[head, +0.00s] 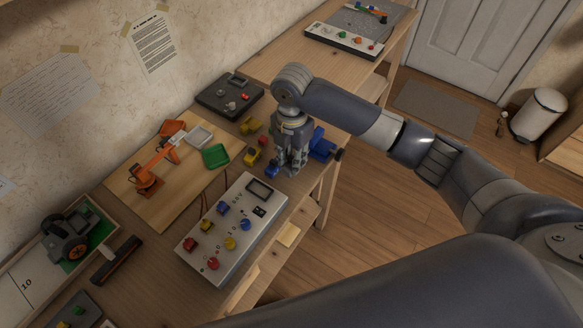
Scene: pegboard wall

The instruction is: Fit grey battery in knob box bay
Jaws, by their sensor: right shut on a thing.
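The knob box (232,228) is a pale panel with red, yellow and blue knobs, lying near the bench's front edge. A dark rectangular recess (260,189) shows near its far end; I cannot tell whether this is the bay. My right gripper (289,170) points down just beyond the box's far right end, beside blue parts. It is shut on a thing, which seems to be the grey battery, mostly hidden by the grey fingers. I cannot tell whether this thing touches the bench. My left gripper is not in view.
A blue tool (320,143) sits at the bench edge right of the gripper. Yellow blocks (251,156) lie to its left. An orange toy arm (149,178) stands on a wooden board with a green tray (216,156). A dark box (230,96) lies behind.

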